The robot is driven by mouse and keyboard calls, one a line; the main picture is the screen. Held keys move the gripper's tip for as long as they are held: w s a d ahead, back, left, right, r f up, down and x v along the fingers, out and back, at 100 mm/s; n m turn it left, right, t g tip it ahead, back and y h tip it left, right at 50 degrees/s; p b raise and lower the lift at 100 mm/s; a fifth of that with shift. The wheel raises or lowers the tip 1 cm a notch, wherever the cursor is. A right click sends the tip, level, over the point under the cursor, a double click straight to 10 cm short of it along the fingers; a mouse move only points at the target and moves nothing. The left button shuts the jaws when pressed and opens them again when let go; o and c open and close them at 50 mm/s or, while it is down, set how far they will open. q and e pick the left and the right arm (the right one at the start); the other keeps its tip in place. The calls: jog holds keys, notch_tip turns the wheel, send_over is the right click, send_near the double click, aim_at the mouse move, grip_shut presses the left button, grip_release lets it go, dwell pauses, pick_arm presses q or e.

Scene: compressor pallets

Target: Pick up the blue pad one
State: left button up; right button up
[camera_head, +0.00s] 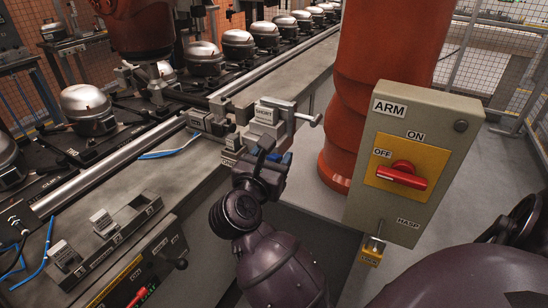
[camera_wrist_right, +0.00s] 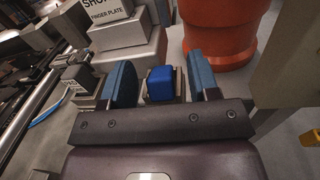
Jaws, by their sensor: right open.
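In the right wrist view a blue pad (camera_wrist_right: 160,83) with rounded edges sits on a small grey block. My right gripper (camera_wrist_right: 161,82) is open, with one blue-faced finger on each side of the pad. A gap shows between the pad and each finger, wider on the right. In the head view my right gripper (camera_head: 268,164) is over the bench edge, close in front of a grey block labelled SHORT (camera_head: 264,114). The pad cannot be told apart from the blue fingers there. My left gripper is not in view.
A grey ARM switch box (camera_head: 404,222) with a red handle and a yellow padlock (camera_head: 372,251) stands to the right. An orange column (camera_head: 360,90) rises behind it. Stacked grey finger-plate blocks (camera_wrist_right: 120,36) are close behind the pad. Compressors (camera_head: 88,103) line the conveyor at left.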

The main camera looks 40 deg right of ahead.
grip_shut()
